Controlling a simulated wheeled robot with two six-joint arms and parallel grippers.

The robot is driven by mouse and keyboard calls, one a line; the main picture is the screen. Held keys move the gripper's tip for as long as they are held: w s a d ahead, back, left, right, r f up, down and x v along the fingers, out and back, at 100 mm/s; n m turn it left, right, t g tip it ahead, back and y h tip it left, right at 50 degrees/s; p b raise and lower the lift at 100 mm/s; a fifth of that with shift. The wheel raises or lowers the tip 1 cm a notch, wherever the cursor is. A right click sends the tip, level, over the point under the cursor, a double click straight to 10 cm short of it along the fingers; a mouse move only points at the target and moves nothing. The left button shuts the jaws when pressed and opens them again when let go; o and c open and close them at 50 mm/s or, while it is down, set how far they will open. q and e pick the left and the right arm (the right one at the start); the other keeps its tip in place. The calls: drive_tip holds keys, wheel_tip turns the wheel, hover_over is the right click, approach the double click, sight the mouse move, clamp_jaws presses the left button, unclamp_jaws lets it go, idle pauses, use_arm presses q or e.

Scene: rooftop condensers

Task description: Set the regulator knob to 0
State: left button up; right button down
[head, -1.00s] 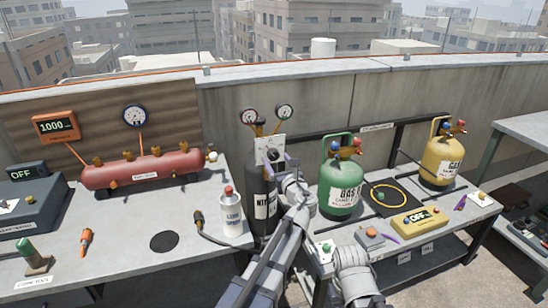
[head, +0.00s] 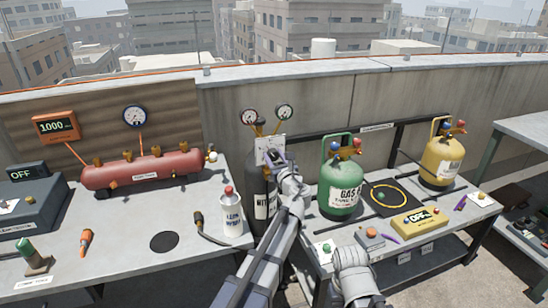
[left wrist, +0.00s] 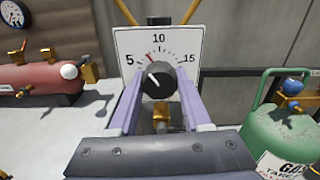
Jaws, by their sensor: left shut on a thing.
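The regulator knob (left wrist: 157,84) is a dark round knob on a white dial plate (left wrist: 125,42) marked 5, 10 and 15. Its white line points up and left, and a red pointer shows between 5 and 10. No 0 mark is visible in the left wrist view. My left gripper (left wrist: 159,92) has its purple fingers on both sides of the knob, shut on it. In the head view, the left gripper (head: 274,160) covers the knob, and the plate (head: 261,145) shows behind it. My right gripper is not in view; only part of that arm shows.
The dark nitrogen cylinder (head: 262,190) stands below the plate, with two gauges above. A white spray can (head: 230,214) stands to its left and a green gas cylinder (head: 343,190) to its right. A red tank (head: 150,170) lies at the left.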

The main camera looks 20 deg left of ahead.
use_arm(q)
clamp_jaws()
drive_tip(key=shift+n, duration=0.3)
drive_tip(key=n, duration=0.4)
drive_tip(key=shift+n, duration=0.3)
drive_tip(key=n, duration=0.4)
drive_tip(key=shift+n, duration=0.3)
drive_tip(key=n, duration=1)
drive_tip(key=shift+n, duration=0.3)
